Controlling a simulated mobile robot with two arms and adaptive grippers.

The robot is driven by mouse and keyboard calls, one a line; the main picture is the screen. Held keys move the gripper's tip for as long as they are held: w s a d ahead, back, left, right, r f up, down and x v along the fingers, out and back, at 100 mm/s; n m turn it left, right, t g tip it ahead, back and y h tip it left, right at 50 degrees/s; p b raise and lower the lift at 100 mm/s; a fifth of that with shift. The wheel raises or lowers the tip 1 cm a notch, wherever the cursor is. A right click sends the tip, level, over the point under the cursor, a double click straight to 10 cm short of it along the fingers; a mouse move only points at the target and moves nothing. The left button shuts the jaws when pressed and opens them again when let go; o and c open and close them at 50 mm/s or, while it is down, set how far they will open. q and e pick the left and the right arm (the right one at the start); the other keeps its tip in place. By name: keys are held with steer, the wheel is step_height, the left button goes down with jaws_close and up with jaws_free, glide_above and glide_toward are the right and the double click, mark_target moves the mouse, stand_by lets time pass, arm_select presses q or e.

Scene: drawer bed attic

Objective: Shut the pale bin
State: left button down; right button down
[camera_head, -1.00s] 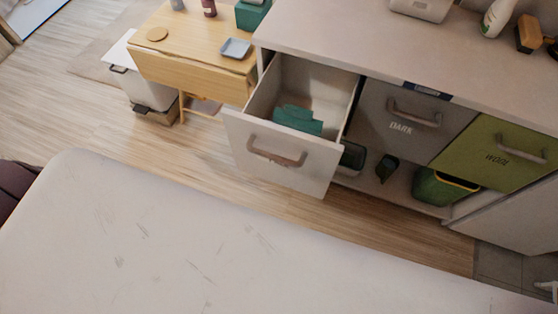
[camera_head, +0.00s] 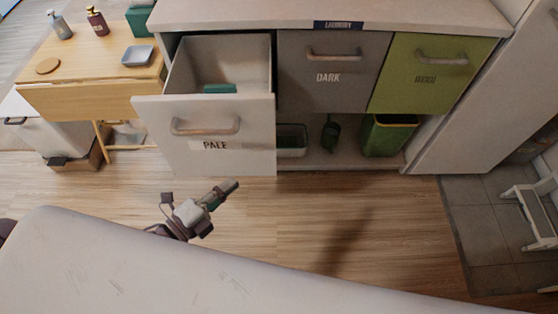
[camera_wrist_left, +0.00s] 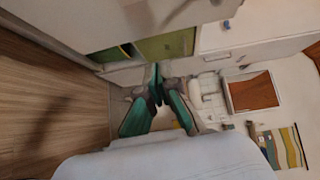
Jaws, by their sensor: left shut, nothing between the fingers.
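The pale bin (camera_head: 205,158) is a white drawer marked PALE, pulled well out of the laundry cabinet. A long handle (camera_head: 205,128) runs across its front, and a teal item (camera_head: 220,88) lies inside. My left gripper (camera_head: 229,187) is shut and empty. In the head view it shows just below the bin's lower front edge, pointing up and to the right, apart from the handle. In the left wrist view its fingers (camera_wrist_left: 157,92) meet in front of the room. My right gripper is not in view.
The DARK bin (camera_head: 330,76) and green bin (camera_head: 424,75) are closed to the right. A wooden side table (camera_head: 88,90) stands left. A large pale surface (camera_head: 150,282) fills the front. Bare floor (camera_head: 330,215) lies between it and the cabinet.

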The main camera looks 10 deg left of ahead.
arm_select(q)
steer(key=d+r+m, duration=0.1)
glide_toward(274, 135)
steer(key=d+x, duration=0.1)
steer(key=x, duration=0.4)
steer(key=shift+w+a+f+h, duration=0.2)
steer(key=shift+w+h, duration=0.2)
steer(key=shift+w, duration=0.15)
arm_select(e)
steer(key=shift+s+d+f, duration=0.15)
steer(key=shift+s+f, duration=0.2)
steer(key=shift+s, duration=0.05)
